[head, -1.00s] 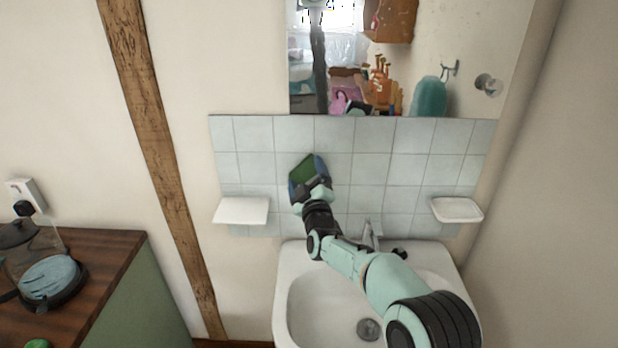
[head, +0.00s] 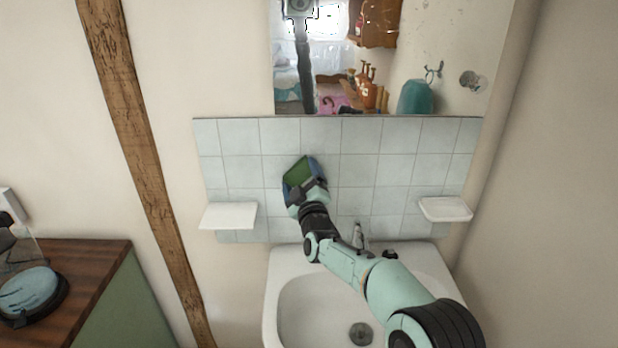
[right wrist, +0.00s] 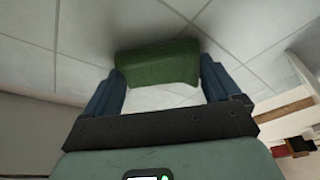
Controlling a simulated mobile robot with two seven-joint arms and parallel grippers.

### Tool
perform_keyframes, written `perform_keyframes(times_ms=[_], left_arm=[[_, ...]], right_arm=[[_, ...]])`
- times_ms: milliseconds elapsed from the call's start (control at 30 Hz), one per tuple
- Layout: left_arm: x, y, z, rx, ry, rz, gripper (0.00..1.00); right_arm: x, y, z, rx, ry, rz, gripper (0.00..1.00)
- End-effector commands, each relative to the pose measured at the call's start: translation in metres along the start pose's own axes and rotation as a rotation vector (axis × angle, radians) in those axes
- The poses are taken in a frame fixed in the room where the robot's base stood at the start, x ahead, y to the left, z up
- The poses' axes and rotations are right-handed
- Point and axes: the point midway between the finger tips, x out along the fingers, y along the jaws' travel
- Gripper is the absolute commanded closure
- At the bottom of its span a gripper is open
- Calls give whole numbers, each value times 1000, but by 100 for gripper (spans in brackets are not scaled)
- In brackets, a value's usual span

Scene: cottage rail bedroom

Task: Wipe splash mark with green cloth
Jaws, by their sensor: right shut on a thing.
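The green cloth (head: 299,171) is between the fingers of my right gripper (head: 303,174), against or very close to the tiled splashback (head: 361,140) above the sink. In the right wrist view the cloth (right wrist: 158,63) spans the gap between the two blue fingers of the gripper (right wrist: 160,80), with tiles just beyond it. My right gripper is shut on the cloth. No splash mark can be made out on the visible tiles; the cloth and gripper hide part of them. My left gripper is not in view.
A white sink (head: 285,300) with a tap (head: 357,236) lies under my right arm. White soap shelves stick out at left (head: 229,215) and right (head: 445,209). A mirror (head: 440,60) hangs above the tiles. A wooden counter (head: 92,262) stands at left.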

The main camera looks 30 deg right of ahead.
Motion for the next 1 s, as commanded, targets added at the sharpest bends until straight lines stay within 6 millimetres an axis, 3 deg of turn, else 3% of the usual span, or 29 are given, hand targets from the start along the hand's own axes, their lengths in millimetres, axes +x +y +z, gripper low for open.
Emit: perform_keyframes(times_ms=[200, 567, 1000], left_arm=[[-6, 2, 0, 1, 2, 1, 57], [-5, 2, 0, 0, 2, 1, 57], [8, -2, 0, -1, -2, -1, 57]], right_arm=[[3, -11, -10, 0, -1, -1, 34], [2, -12, -11, 0, -1, -1, 34], [-38, -12, -23, 2, 0, -1, 34]])
